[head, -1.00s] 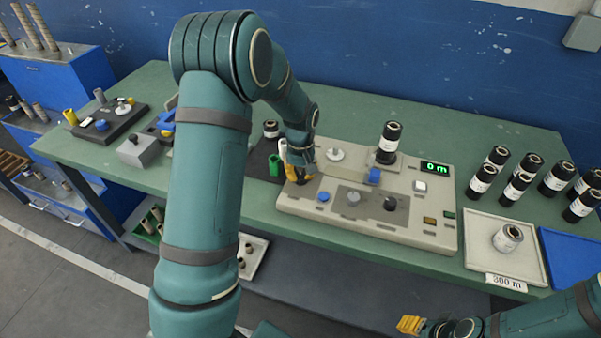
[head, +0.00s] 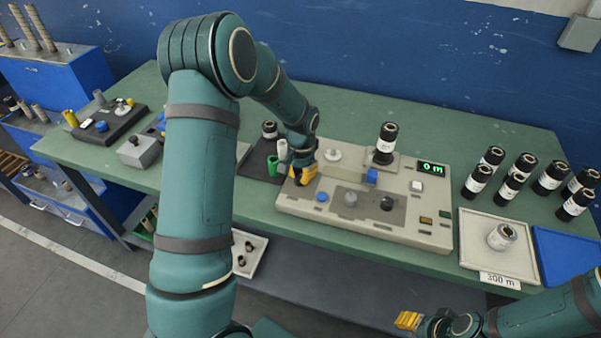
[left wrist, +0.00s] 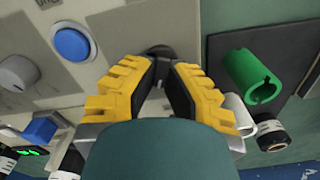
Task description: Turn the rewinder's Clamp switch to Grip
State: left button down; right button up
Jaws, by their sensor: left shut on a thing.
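The rewinder (head: 335,222) is a beige box with a sloping panel in the middle of the green bench. My left gripper (head: 300,180) is at the panel's left end, left of the blue button (head: 322,197). In the left wrist view, the yellow-and-black fingers of my left gripper (left wrist: 162,62) are shut on a dark switch knob (left wrist: 160,50). The fingers hide most of this knob, its pointer and any Clamp or Grip lettering. My right gripper (head: 408,320) is low at the right, away from the panel; its jaw gap is unclear.
A grey knob (head: 350,199) and a black knob (head: 387,203) sit right of the blue button. A green tube (head: 272,165) stands just left of the rewinder. Several black rolls and a white tray (head: 515,270) are at the right.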

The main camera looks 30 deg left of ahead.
aim_at(301, 175)
pick_arm(q)
jog(key=shift+s+d+f+m, duration=0.1)
jog(key=shift+m, duration=0.8)
jog(key=c, duration=1)
grip_release()
notch_tip(301, 175, up, 12)
